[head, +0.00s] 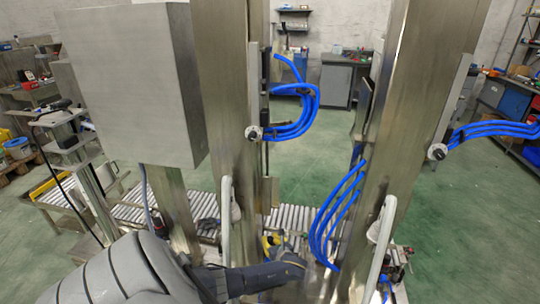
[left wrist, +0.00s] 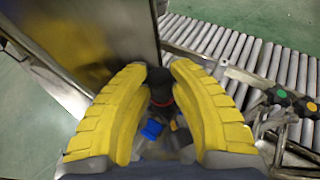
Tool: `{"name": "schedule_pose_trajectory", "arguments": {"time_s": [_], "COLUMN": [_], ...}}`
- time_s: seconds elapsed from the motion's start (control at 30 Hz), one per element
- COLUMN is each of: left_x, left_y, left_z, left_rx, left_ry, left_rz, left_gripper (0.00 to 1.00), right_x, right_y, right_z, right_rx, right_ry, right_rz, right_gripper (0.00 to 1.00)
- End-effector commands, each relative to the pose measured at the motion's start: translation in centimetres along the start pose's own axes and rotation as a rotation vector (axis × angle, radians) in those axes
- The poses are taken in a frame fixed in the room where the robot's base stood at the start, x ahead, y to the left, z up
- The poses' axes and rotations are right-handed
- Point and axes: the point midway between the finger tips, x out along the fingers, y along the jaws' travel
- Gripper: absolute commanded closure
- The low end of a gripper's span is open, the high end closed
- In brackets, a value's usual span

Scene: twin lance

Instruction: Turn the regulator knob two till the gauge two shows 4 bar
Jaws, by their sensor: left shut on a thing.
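My left gripper (head: 271,243) reaches in from the lower left in the head view, its yellow fingers small and low beside the left steel post. In the left wrist view my left gripper (left wrist: 158,74) has its two yellow fingers closed on a black knob (left wrist: 159,84), one on each side. A red ring shows below the knob, with a blue fitting (left wrist: 151,129) under it. I take this knob to be regulator knob two; no label is readable. The gripper covers it in the head view. No gauge face is readable in either view. My right gripper is not in view.
Two tall steel posts (head: 225,95) stand close in front, with blue hoses (head: 300,115) looped between them. A grey cabinet (head: 130,80) hangs at the left. A roller conveyor (left wrist: 235,50) runs behind.

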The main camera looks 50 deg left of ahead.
Motion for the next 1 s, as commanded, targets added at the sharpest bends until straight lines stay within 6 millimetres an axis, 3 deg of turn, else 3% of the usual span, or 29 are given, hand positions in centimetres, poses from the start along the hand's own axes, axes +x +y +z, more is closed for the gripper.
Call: {"name": "schedule_pose_trajectory", "arguments": {"time_s": [0.4,1.0], "left_x": [0.19,0.28], "left_y": [-0.17,-0.14], "left_z": [0.21,0.35], "left_rx": [-0.090,-0.111], "left_ry": [-0.002,-0.006], "left_rz": [0.216,0.266], "left_gripper": [1.00,1.00], "right_x": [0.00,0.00], "right_y": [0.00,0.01], "right_z": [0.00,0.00], "right_rx": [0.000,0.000], "right_ry": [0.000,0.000], "right_rz": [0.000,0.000], "right_gripper": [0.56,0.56]}}
